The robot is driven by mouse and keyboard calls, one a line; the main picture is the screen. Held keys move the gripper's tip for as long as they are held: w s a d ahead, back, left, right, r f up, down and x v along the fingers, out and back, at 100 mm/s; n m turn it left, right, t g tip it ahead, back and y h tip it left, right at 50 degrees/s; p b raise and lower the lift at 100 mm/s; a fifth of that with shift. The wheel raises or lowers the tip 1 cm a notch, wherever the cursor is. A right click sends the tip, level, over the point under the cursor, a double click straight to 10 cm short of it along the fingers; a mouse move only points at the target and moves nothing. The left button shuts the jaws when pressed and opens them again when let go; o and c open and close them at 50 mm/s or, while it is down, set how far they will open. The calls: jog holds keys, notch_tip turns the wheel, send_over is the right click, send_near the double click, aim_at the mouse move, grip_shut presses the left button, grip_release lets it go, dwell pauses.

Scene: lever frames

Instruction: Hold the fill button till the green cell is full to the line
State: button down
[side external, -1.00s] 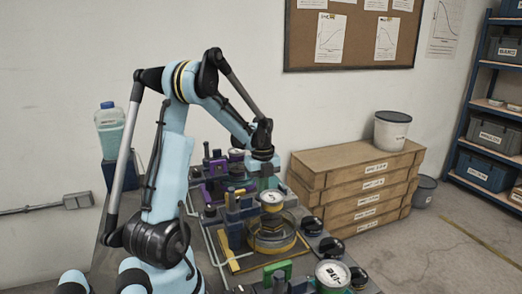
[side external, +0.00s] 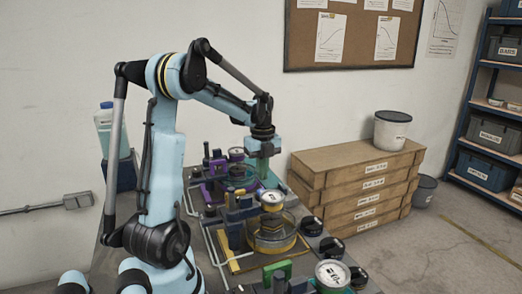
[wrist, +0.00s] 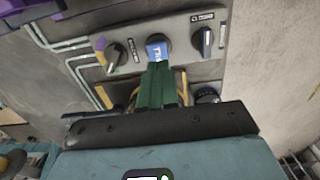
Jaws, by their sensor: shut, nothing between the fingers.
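My gripper (wrist: 157,68) has green fingers, shut together with nothing between them. In the wrist view the fingertips point at a blue button (wrist: 157,44) with white lettering on a grey control panel, and overlap its lower edge. I cannot tell whether they touch it. In the side external view my gripper (side external: 263,174) is over the far end of the bench, near the purple cell (side external: 216,188). A green part (side external: 277,271) shows at the near end, beside a round white gauge (side external: 332,273). The green cell's fluid level and line cannot be made out.
Black knobs stand on both sides of the blue button, one at left (wrist: 115,55) and one at right (wrist: 203,40). A yellow-based glass cell (side external: 271,238) stands mid-bench. Stacked wooden boxes (side external: 360,185) stand right of the bench.

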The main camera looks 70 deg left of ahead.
aim_at(262, 190)
notch_tip(262, 190, up, 8)
dwell(0.4)
dwell(0.4)
jog(key=d+f+n+t, duration=0.2)
jog(key=d+n, duration=0.7)
jog(key=d, duration=0.5)
jog(key=d+f+n+t, duration=0.2)
jog(key=d+n+t, duration=0.3)
jog(key=d+n, duration=0.4)
jog(key=shift+s+d, duration=0.25)
jog(key=shift+d, duration=2.5)
